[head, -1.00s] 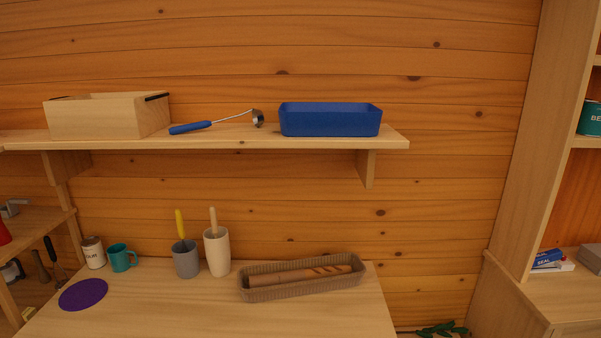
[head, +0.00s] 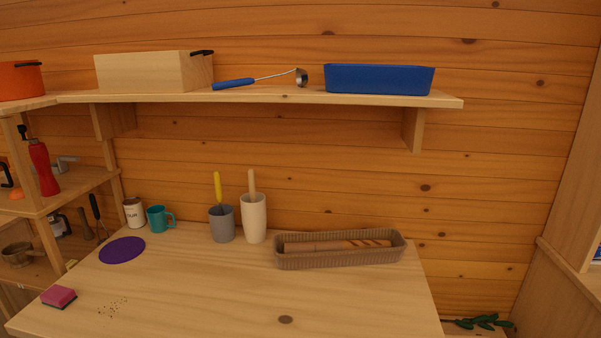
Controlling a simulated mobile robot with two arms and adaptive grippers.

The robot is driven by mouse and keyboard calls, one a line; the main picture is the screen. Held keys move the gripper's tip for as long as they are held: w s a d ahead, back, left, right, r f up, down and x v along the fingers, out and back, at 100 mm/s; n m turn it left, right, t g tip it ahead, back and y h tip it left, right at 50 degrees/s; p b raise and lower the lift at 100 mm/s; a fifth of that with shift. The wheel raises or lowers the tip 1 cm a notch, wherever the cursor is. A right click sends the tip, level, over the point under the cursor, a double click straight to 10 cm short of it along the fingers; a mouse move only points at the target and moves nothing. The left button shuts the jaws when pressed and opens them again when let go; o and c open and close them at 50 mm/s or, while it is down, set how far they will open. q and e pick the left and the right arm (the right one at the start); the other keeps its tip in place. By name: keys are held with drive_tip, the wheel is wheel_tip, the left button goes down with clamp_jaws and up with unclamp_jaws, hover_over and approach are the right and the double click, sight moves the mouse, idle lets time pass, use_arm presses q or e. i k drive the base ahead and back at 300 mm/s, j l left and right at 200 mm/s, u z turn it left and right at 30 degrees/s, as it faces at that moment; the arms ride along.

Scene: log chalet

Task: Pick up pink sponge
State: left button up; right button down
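The pink sponge (head: 59,296) lies flat on the wooden table (head: 210,290), near its left edge in the head view. It is pink on top with a dark layer underneath. A patch of dark crumbs (head: 113,306) lies just to its right. Neither of my grippers shows in the view.
A purple round mat (head: 122,250), a white can (head: 134,212), a teal mug (head: 158,219), a grey cup (head: 222,225), a cream cup (head: 254,219) and a wicker basket (head: 292,263) stand towards the table's back. A wall shelf (head: 300,97) hangs above. The table's front middle is clear.

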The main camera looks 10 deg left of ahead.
sight(58, 297)
drive_tip(key=u, duration=1.75)
drive_tip(key=z, duration=0.3)
drive_tip(key=i+j+z, duration=0.4)
drive_tip(key=j, duration=0.2)
drive_tip(key=j+z, duration=0.2)
drive_tip(key=j, duration=0.15)
drive_tip(key=i+j+z, duration=0.2)
drive_tip(key=j, duration=0.15)
